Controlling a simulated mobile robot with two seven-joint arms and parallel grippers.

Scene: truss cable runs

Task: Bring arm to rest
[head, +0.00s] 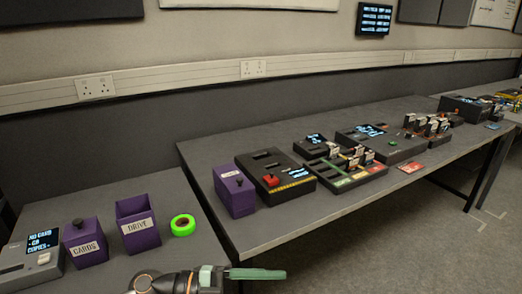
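My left gripper (257,273) shows at the bottom edge of the head view, with its arm coming in from the left. It points right, and a long green finger is seen side-on. The lower part is cut off by the frame, so I cannot tell whether it is open or shut. I see nothing held in it. My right gripper is not in view.
A purple DRIVE bin (138,228), a purple CARDS box (85,243) and a grey screen device (32,262) stand on the left table. The long table (290,228) carries a purple box (234,191), a black red-button box (275,176) and card racks (350,166). Floor at right is clear.

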